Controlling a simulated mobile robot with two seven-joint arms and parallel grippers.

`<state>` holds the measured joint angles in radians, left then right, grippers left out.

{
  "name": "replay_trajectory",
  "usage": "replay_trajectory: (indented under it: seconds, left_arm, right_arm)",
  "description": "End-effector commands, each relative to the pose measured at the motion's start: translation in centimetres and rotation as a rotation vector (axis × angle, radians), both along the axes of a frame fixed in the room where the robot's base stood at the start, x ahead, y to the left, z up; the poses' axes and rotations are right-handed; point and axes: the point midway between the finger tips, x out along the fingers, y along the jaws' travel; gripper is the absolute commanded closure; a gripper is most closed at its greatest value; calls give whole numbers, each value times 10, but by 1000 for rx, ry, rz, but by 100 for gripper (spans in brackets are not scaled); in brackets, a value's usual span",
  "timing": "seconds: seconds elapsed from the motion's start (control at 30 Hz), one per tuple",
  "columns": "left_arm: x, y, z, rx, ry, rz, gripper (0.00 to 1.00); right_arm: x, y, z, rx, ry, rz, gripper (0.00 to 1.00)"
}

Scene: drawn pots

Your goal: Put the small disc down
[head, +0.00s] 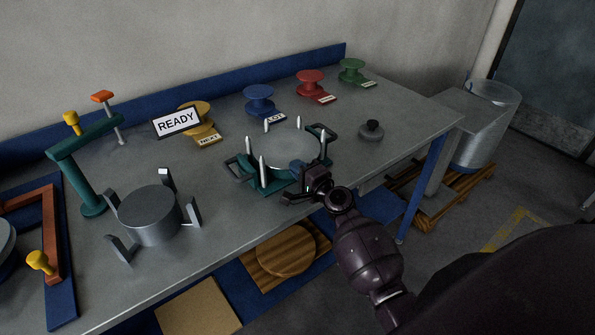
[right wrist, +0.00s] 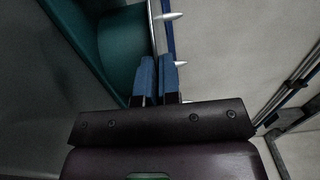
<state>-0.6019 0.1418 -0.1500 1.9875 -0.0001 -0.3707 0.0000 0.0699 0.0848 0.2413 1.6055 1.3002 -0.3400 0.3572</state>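A small grey disc with a black knob (head: 371,133) rests flat on the table, to the right of the teal fixture. The teal fixture (head: 262,188) has pale upright pins and dark side handles. A round grey plate (head: 288,145) lies among its pins. My right gripper (head: 298,170) is at the front right edge of this fixture, away from the knobbed disc. In the right wrist view its blue fingers (right wrist: 158,75) are nearly together, with only a narrow gap. No disc shows between them. Whether the fingertips touch the plate's rim is unclear. My left gripper is out of view.
Yellow, blue (head: 259,98), red (head: 311,82) and green (head: 352,70) spools line the back. The table's right end is clear.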

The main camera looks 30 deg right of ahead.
Motion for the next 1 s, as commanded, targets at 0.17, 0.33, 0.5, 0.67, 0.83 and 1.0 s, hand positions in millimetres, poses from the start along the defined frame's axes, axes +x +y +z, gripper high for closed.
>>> replay_trajectory:
  seconds: [0.17,0.33,0.5,0.67,0.83,1.0]
  left_arm:
    - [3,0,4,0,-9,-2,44]
    - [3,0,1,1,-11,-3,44]
    - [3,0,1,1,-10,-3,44]
    - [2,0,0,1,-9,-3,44]
    - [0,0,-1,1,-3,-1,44]
    - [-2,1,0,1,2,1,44]
  right_arm:
    - [0,0,2,-1,-2,0,100]
    - [0,0,-2,-2,-1,0,100]
    - [0,0,-1,-1,-1,0,73]
    - [0,0,-1,-1,-1,1,71]
    - [0,0,0,-1,-1,0,71]
    - [-10,-1,0,-1,1,0,71]
